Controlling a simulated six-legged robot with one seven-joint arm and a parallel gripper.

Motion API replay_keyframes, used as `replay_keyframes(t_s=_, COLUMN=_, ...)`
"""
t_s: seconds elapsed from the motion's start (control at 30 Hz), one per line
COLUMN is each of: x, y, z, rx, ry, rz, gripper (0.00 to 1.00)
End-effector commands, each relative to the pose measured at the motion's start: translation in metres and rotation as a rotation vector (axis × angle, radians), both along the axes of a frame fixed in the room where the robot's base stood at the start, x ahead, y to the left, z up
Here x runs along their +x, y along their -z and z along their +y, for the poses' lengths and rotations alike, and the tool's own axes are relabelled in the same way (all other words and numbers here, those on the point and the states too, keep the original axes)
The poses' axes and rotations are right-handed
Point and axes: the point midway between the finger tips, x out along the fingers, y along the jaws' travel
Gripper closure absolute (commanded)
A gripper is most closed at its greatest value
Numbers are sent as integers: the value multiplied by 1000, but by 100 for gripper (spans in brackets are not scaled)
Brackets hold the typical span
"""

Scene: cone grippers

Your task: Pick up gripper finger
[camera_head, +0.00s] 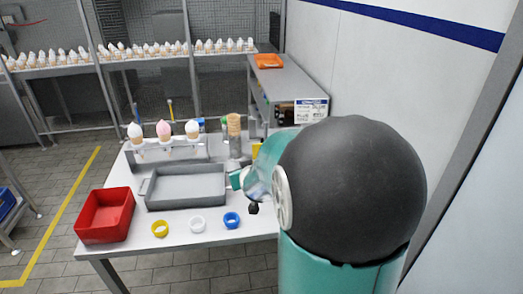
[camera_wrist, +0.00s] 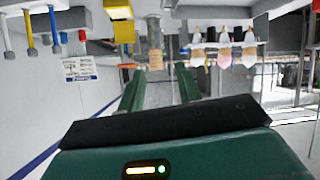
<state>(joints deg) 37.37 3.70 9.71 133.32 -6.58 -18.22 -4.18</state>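My gripper (camera_wrist: 160,85) shows in the wrist view, which is upside down. Its two green fingers are apart with a gap between them and nothing held. Beyond the gap stands a stack of tan cones (camera_wrist: 155,60) in a grey holder (camera_wrist: 153,30). In the head view these cones (camera_head: 234,125) stand at the back right of the table (camera_head: 180,255). My arm covers part of the table's right side there. I cannot pick out a loose gripper finger for sure. A small black piece (camera_head: 253,208) shows below my arm, and I cannot tell what it is.
A red bin (camera_head: 105,215) and grey tray (camera_head: 187,170) are on the table. Yellow (camera_head: 160,229), white (camera_head: 198,224) and blue (camera_head: 232,220) rings lie along the front. A rack (camera_head: 165,151) holds ice cream cones behind. A wall (camera_head: 400,70) stands at right.

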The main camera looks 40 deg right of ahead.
Motion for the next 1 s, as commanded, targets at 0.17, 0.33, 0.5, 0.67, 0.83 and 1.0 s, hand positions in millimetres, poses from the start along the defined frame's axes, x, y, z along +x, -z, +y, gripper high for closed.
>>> replay_keyframes(t_s=0.17, x=4, y=45, z=-85, rx=-37, ry=92, rz=-149, gripper=66)
replay_keyframes(t_s=0.33, x=-17, y=84, z=-154, rx=-83, ry=187, rz=-311, gripper=66)
replay_keyframes(t_s=0.5, x=-48, y=109, z=-197, rx=-126, ry=273, rz=-445, gripper=66)
replay_keyframes(t_s=0.67, x=-63, y=117, z=-211, rx=-148, ry=306, rz=-499, gripper=66)
replay_keyframes(t_s=0.83, x=-66, y=117, z=-211, rx=-152, ry=309, rz=-506, gripper=66)
replay_keyframes(t_s=1.0, x=-68, y=117, z=-210, rx=-151, ry=309, rz=-505, gripper=66)
